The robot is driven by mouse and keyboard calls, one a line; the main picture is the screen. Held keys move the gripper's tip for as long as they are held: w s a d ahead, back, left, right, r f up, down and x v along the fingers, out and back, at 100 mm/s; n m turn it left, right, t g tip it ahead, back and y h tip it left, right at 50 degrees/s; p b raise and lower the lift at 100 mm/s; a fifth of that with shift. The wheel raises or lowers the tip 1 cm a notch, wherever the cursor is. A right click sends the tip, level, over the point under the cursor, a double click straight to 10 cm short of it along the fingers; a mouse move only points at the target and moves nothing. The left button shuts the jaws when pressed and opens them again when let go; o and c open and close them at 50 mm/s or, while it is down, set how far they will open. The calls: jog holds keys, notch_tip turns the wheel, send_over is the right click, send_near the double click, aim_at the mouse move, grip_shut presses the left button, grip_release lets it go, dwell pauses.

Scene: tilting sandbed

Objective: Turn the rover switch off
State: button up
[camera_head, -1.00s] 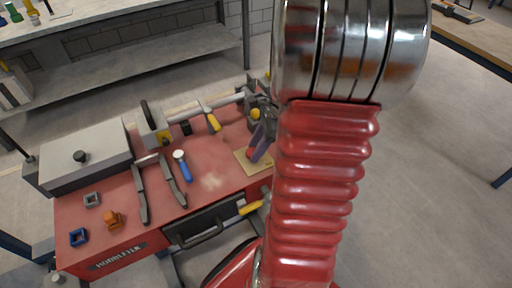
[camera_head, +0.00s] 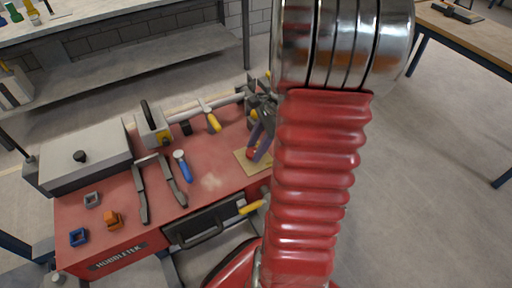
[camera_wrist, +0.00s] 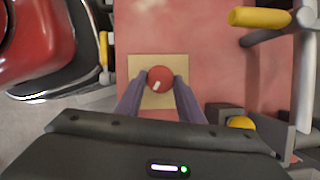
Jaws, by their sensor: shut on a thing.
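The rover switch is a round red knob (camera_wrist: 160,74) with a short white mark, set on a square beige plate (camera_wrist: 136,68) in the wrist view. The mark slants toward the lower left. My gripper (camera_wrist: 160,82) has its two purple fingers on either side of the knob and is shut on it. In the head view the red knob (camera_head: 251,154) and beige plate (camera_head: 243,165) show at the right part of the red workbench top, with my gripper (camera_head: 256,149) at the knob. My red arm hides the area to the right of it.
The red workbench (camera_head: 220,187) also carries a grey box (camera_head: 85,158), a blue-handled tool (camera_head: 183,168), dark tongs-like bars (camera_head: 141,190), small orange and blue blocks and yellow-handled pipework. A yellow handle (camera_wrist: 260,18) shows near my gripper. Bare bench lies left of the plate.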

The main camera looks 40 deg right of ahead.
jog(key=n, duration=0.1)
jog(key=n+g, duration=0.1)
jog(key=n, duration=0.2)
jog(key=shift+w+n+g, duration=0.25)
jog(key=shift+n+g, duration=0.05)
jog(key=shift+g, duration=0.1)
jog(key=n, duration=0.2)
jog(key=n+g, duration=0.1)
jog(key=shift+w+n, duration=0.2)
jog(key=shift+n, duration=0.2)
jog(key=n, duration=0.1)
jog(key=n+g, duration=0.1)
jog(key=n, duration=0.1)
jog(key=shift+w+g+h, duration=0.15)
jog(key=shift+g+h, duration=0.15)
jog(key=shift+w+a+n+g+h, duration=0.1)
jog(key=shift+n+g+h, duration=0.15)
jog(key=shift+n, duration=0.75)
jog(key=shift+a+n+g+h, duration=0.15)
jog(key=shift+n+g, duration=0.1)
jog(key=shift+n, duration=0.75)
jog(key=shift+d, duration=0.1)
jog(key=o, duration=1.1)
jog(key=shift+c, duration=0.2)
